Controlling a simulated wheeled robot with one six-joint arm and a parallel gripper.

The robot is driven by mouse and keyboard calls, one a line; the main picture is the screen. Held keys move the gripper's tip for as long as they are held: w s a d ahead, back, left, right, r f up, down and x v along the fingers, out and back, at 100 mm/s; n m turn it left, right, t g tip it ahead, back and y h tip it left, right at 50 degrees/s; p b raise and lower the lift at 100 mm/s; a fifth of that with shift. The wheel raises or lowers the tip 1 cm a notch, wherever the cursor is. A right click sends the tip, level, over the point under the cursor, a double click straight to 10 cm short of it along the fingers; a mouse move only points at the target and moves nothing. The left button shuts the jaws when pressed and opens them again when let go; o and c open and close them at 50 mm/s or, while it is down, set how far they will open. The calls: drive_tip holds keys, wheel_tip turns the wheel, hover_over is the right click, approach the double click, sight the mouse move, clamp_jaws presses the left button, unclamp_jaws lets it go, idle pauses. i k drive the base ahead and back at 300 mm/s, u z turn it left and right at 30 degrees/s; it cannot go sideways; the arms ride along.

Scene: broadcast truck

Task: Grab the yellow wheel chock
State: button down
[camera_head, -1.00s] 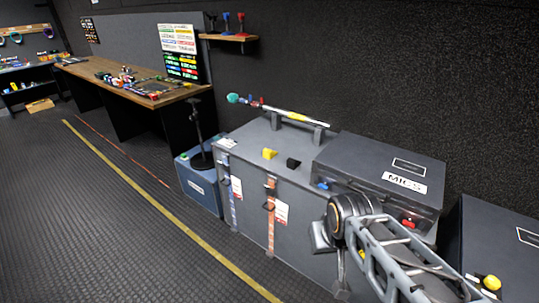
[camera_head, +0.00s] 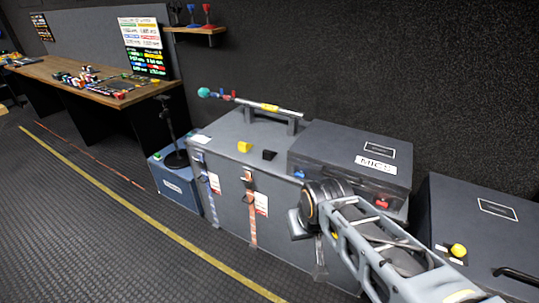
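The yellow wheel chock (camera_head: 244,147) is a small wedge-like block on the flat top of the large grey case (camera_head: 222,134). A similar small black block (camera_head: 269,155) lies just right of it. My arm comes in from the lower right, in front of the cases. My gripper (camera_head: 308,238) is at the arm's end, low in front of the large case and apart from the chock, which is further up and left in the picture. Its fingers are too small and partly hidden to tell open from shut.
A closed case labelled MICS (camera_head: 375,165) stands right of the chock. A rod with a teal end (camera_head: 204,92) rests on supports behind it. A blue box (camera_head: 180,200) with a black stand is at left. Another case (camera_head: 490,215) bears a yellow knob-like thing (camera_head: 458,250). Floor at left is clear.

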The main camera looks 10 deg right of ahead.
sight(243, 147)
drive_tip(key=u, duration=0.15)
drive_tip(key=k, duration=0.25)
drive_tip(key=u, duration=1.05)
drive_tip(key=k, duration=1.05)
drive_tip(key=u, duration=0.8)
drive_tip(key=i, duration=1.4)
drive_tip(key=z, duration=0.35)
drive_tip(key=i, duration=2)
drive_tip(key=z, duration=1.15)
drive_tip(key=i, duration=1)
drive_tip(key=z, duration=1.6)
drive_tip(key=i, duration=0.6)
drive_tip(key=z, duration=0.5)
